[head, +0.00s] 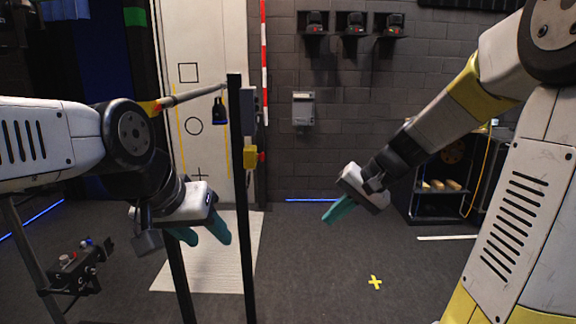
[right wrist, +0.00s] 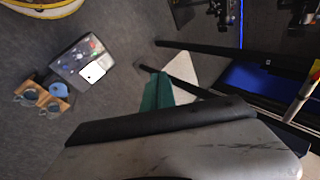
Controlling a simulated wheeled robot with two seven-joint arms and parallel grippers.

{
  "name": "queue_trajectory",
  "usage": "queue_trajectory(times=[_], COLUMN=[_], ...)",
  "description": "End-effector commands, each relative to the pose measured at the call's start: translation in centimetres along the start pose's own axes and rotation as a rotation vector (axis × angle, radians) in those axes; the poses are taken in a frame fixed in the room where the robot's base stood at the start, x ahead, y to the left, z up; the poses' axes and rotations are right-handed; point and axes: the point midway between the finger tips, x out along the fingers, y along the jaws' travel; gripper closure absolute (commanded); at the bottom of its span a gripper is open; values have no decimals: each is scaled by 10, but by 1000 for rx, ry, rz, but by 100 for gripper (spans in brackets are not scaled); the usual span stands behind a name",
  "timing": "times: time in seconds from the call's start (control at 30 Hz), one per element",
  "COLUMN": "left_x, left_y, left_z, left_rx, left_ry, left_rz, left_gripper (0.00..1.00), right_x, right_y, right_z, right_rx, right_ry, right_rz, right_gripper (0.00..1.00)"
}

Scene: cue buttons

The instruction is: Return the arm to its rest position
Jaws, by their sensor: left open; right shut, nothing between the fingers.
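My right gripper (head: 335,212) hangs in free air right of the middle in the head view. Its teal fingers are shut together with nothing between them, and they also show in the right wrist view (right wrist: 157,92). My right arm reaches in from the right edge. My left gripper (head: 203,234) is at the left in the head view, its two teal fingers apart and empty. It hangs near the dark posts, and I cannot tell whether it touches them.
Dark upright posts (head: 240,180) stand right of my left gripper. A small control box (head: 75,265) with coloured knobs is at lower left. A dark panel (right wrist: 80,60) with small coloured parts shows in the right wrist view. Floor around the yellow cross (head: 375,282) is clear.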

Motion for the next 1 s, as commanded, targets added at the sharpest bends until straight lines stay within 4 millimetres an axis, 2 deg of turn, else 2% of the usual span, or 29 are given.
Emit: queue_trajectory(times=[0.03, 0.2, 0.4, 0.6, 1.0], left_x=[0, 0, 0, 0, 0], left_y=[0, 0, 0, 0, 0], left_z=[0, 0, 0, 0, 0], left_rx=[0, 0, 0, 0, 0], left_ry=[0, 0, 0, 0, 0], left_rz=[0, 0, 0, 0, 0], left_gripper=[52, 52, 52, 52, 52], right_x=[-16, -57, -91, -105, -106], right_y=[-5, -2, 15, 26, 28], right_z=[18, 71, 113, 128, 129], right_rx=[-62, -239, -397, -467, -474], right_ry=[21, 95, 202, 265, 272], right_rz=[31, 150, 267, 323, 331], right_gripper=[100, 100, 100, 100, 100])
